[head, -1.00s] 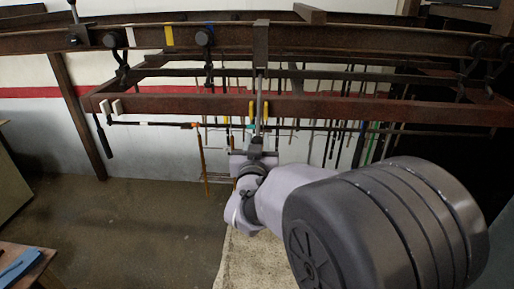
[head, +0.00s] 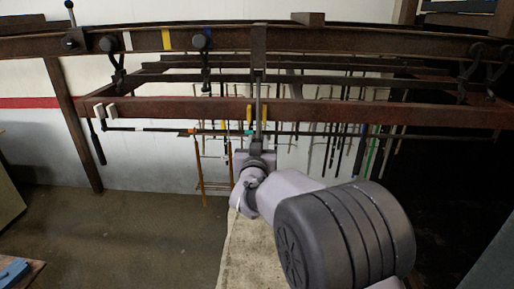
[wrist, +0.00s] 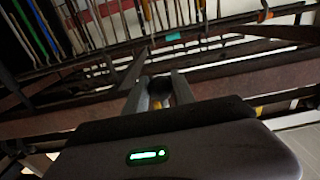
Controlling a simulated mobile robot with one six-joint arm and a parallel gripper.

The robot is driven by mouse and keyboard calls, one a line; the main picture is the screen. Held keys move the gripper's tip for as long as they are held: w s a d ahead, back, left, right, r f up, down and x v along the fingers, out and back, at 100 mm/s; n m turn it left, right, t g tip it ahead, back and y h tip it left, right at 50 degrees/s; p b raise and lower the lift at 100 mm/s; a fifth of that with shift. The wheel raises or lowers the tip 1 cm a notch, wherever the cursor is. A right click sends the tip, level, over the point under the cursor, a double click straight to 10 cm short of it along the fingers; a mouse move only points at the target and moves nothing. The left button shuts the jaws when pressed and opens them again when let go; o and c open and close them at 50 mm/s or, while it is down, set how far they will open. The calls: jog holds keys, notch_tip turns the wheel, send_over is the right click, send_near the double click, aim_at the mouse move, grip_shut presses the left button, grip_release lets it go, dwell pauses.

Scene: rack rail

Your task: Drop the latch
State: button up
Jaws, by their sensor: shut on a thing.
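My gripper (head: 257,143) is in the middle of the head view, in front of the lower rusty rail (head: 190,109). A narrow grey upright bar, which looks like the latch (head: 258,100), runs from the upper bracket down to my gripper. In the wrist view my gripper (wrist: 158,92) has its two fingers closed on either side of a dark round knob (wrist: 160,86). A flat grey bar shows just beyond it. Where the latch's far end sits is hidden.
Yellow tabs (head: 249,114) stand on the lower rail close beside the bar. An upper rusty rail (head: 350,45) carries dark levers (head: 203,42) on the left and more on the right. Many thin rods hang behind. Open floor (head: 110,230) lies at lower left.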

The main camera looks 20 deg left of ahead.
jog(key=shift+p+x, duration=0.35)
jog(key=shift+x, duration=2.15)
jog(key=o, duration=1.1)
jog(key=shift+f, duration=0.25)
